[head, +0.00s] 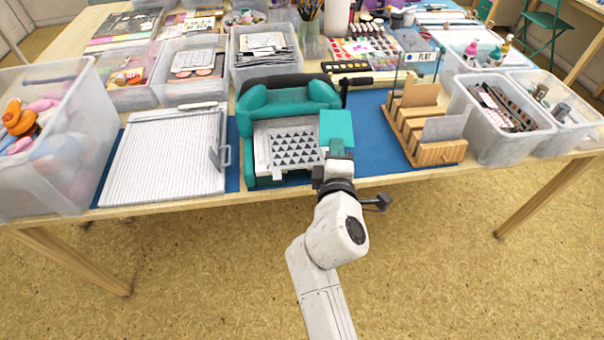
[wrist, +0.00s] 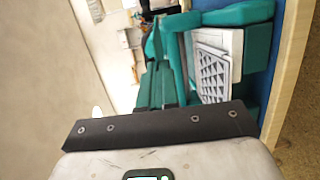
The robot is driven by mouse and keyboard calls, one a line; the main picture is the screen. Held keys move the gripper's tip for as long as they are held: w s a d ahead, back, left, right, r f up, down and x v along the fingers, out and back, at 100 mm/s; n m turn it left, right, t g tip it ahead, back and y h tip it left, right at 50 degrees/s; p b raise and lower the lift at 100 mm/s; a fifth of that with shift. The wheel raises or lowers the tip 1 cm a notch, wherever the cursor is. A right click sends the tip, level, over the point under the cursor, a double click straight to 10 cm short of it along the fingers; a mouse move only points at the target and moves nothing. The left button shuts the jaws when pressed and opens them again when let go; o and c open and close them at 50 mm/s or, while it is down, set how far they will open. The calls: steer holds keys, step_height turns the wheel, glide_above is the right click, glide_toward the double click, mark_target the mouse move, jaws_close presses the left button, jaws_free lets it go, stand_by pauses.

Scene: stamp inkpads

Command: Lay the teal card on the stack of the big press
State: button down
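The teal card (head: 337,127) is held up at the right side of the big press in the head view. My gripper (head: 337,154) is at its near edge and appears shut on it; the fingertips are partly hidden. The big press (head: 288,98) is teal with dark parts at the back and stands open towards me. Its stack (head: 262,150) is pale, with a sheet of dark triangles (head: 294,149) on top. In the wrist view the card (wrist: 156,88) reaches away from the gripper, left of the stack (wrist: 232,40) and apart from it.
A grey ridged board (head: 168,155) with a handle lies left of the press on the blue mat (head: 374,150). A wooden rack (head: 432,152) with cards stands to the right. Clear bins flank the mat (head: 500,150). A rod-like handle (head: 372,79) lies behind the card.

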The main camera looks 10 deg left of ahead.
steer(key=s+a+f+n+y, duration=0.2)
steer(key=s+a+y, duration=0.1)
steer(key=a, duration=0.4)
steer(key=shift+s+t+y+b, duration=0.2)
steer(key=shift+t+y+b, duration=0.15)
steer(key=shift+y, duration=0.25)
steer(key=shift+s+d, duration=0.1)
steer(key=shift+d, duration=0.05)
steer(key=shift+f+b, duration=0.8)
steer(key=shift+b, duration=0.1)
steer(key=shift+f+b, duration=0.25)
steer(key=shift+b, duration=0.1)
steer(key=shift+f, duration=0.1)
steer(key=w+f+b, duration=0.2)
steer(key=shift+w+a+f+b, duration=0.1)
steer(key=shift+w+a+b, duration=0.05)
steer(key=shift+a+b, duration=0.25)
